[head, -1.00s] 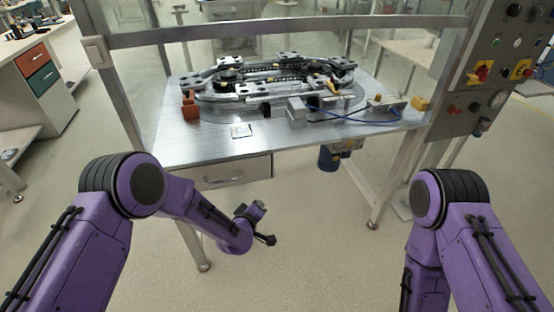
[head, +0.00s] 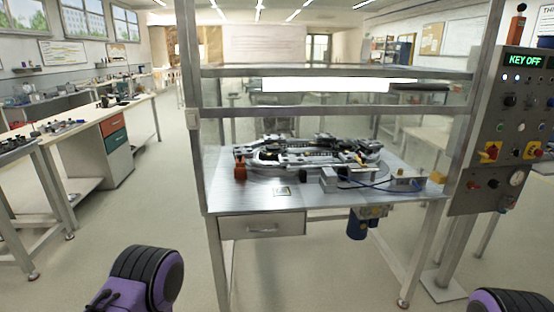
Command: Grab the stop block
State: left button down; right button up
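A metal table (head: 250,198) carries an oval ring track (head: 265,161) inside a framed station. A small orange-red block (head: 240,168) stands at the track's left front, near the table's left edge. A yellow block (head: 438,178) sits at the table's right end. Neither is marked, so I cannot tell for sure which is the stop block. Neither of my grippers is in view; only purple and black parts of my arms show at the bottom edge.
A grey box with blue cabling (head: 345,178) is at the table's right front. A drawer (head: 262,224) and a blue canister (head: 357,223) hang below. A control panel (head: 512,125) reading "KEY OFF" stands right. Floor in front is clear.

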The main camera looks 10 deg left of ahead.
aim_at(240, 158)
jog(key=z, duration=0.6)
jog(key=i, duration=0.8)
jog(key=z, duration=0.6)
jog(key=i, duration=1)
jog(key=u, duration=0.85)
jog(key=i, duration=0.7)
jog(key=u, duration=0.7)
